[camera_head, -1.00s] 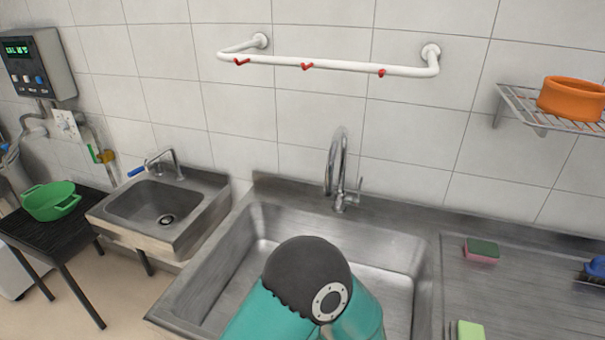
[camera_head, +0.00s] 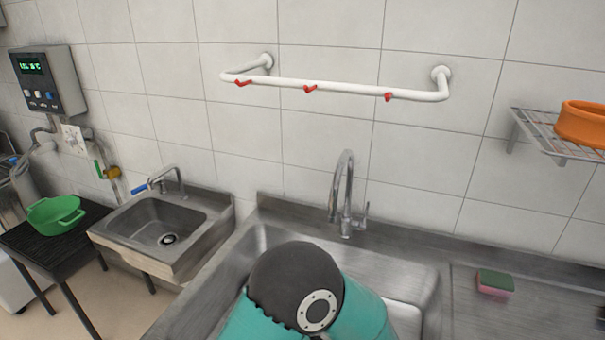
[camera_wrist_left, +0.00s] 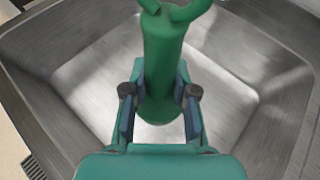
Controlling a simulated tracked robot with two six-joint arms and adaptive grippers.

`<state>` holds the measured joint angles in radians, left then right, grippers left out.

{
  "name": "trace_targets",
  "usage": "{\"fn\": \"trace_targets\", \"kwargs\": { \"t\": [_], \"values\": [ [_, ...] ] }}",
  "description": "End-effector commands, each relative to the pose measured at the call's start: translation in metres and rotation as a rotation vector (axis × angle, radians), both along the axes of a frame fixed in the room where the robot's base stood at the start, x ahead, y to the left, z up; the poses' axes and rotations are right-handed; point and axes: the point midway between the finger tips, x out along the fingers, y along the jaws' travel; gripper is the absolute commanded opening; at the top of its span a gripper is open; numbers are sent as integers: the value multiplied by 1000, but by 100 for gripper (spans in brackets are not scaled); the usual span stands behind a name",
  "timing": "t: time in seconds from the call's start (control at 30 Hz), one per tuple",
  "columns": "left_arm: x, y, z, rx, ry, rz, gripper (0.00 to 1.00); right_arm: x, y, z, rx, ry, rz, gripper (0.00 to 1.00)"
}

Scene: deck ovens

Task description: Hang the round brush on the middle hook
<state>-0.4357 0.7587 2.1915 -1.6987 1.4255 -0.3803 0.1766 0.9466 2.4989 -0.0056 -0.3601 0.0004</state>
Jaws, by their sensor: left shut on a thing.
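In the left wrist view my left gripper (camera_wrist_left: 160,95) is shut on a green handle (camera_wrist_left: 163,65), its blue-grey fingers on either side. The handle widens into a curved, loop-like part at the top edge of that view. No bristles show, so I cannot confirm it is the round brush. Behind it is the steel sink basin. In the head view a white wall rail (camera_head: 330,88) carries three red hooks: left hook (camera_head: 243,83), middle hook (camera_head: 310,89) and right hook (camera_head: 389,97). All three look empty. My right gripper is not in view.
A tall tap (camera_head: 345,195) stands behind the large sink (camera_head: 410,250), below the rail. A wire shelf (camera_head: 545,130) with an orange pot (camera_head: 583,123) is at right. A sponge (camera_head: 495,283) lies on the drainer. The wall around the hooks is clear.

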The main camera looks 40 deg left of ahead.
Motion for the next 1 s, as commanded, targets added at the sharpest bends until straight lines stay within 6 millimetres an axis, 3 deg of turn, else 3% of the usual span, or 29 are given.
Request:
{"fn": "trace_targets", "kwargs": {
  "t": [0.17, 0.3, 0.5, 0.6, 0.8, 1.0],
  "values": [
    [40, 19, 79, -54, -48, 26, 0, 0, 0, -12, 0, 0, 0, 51],
    [58, 43, 158, -92, -70, -14, 0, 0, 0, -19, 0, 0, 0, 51],
    [57, 83, 264, -140, -86, -115, 0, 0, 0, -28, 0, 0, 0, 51],
    [49, 100, 305, -156, -88, -162, 0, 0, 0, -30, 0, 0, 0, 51],
    [34, 121, 351, -173, -81, -217, 0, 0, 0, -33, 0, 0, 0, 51],
    [32, 126, 360, -174, -74, -230, 0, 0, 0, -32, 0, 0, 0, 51]
  ]
}}
